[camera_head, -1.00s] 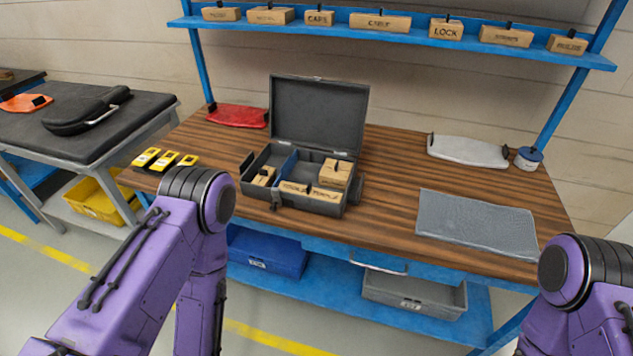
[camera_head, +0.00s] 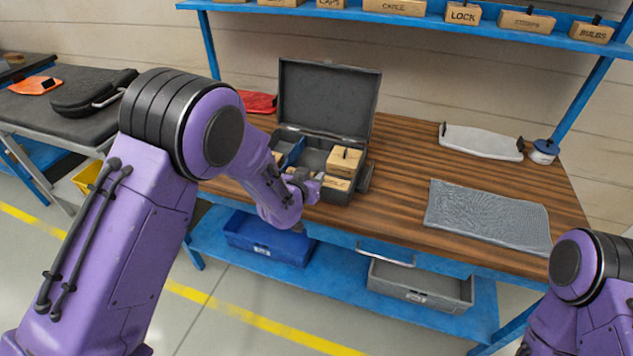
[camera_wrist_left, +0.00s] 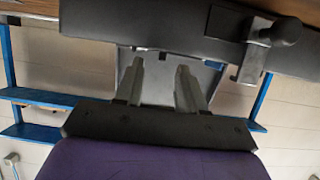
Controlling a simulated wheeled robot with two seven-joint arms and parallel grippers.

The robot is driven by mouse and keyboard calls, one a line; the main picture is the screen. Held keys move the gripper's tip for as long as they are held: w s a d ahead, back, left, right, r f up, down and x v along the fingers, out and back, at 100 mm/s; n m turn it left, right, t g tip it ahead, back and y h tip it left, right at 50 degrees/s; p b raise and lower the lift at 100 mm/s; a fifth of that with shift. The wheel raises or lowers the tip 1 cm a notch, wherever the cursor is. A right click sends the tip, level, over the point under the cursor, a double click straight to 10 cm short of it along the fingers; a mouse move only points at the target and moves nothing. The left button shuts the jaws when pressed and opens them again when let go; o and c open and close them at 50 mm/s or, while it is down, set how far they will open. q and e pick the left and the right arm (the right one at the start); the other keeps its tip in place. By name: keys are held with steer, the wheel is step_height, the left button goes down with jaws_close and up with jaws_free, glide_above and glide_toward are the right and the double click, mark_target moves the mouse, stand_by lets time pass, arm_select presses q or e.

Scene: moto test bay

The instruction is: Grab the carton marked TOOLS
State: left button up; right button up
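I cannot read the word TOOLS on any carton. An open dark toolbox (camera_head: 322,95) stands on the wooden bench with its lid up. Small brown cartons sit in it: one (camera_head: 345,158) shows at its right, others are partly hidden by my left arm, and their markings are not legible. My left gripper (camera_head: 308,184) is at the toolbox's front side. In the left wrist view its two fingers (camera_wrist_left: 160,82) are apart with nothing seen between them, close to the dark box wall and a latch (camera_wrist_left: 262,42). My right gripper is out of view.
A blue shelf (camera_head: 420,17) above the bench holds several labelled cartons, including LOCK (camera_head: 462,14) and BULBS (camera_head: 592,32). Bare bench is right of the toolbox.

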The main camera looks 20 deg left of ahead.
mark_target(316, 173)
arm_select(q)
steer(key=x, duration=0.3)
steer(key=shift+w+a+f, duration=0.15)
steer(key=shift+w+f, duration=0.05)
steer(key=shift+f, duration=0.15)
steer(key=shift+s+r, duration=0.1)
steer(key=shift+r, duration=0.05)
jaws_close()
